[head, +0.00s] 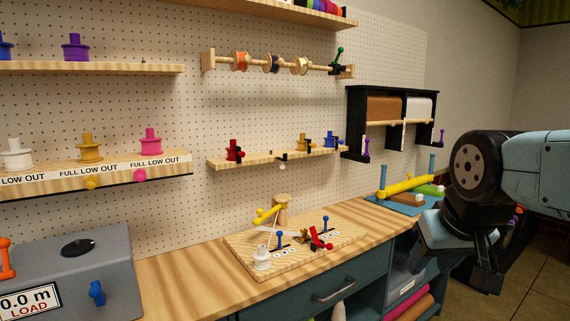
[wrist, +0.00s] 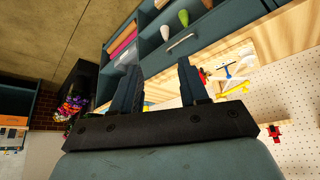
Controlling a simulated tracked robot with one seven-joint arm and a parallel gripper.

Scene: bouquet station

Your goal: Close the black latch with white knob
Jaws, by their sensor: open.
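A small black latch (head: 283,157) with a white knob (head: 282,166) sits at the front edge of the narrow wooden shelf in the middle of the pegboard, in the head view. The knob hangs just below the shelf edge. The latch is too small for me to tell its position. My gripper (head: 484,272) is at the right of the head view, beyond the bench's right part and well away from the latch. In the wrist view my gripper (wrist: 160,75) is open, with two dark fingers apart and nothing between them.
A wooden board (head: 300,245) with blue, red and yellow levers lies on the bench (head: 190,280). A grey box (head: 80,270) stands at left. A black rack (head: 353,110) with paper rolls is on the pegboard. The bench between board and grey box is clear.

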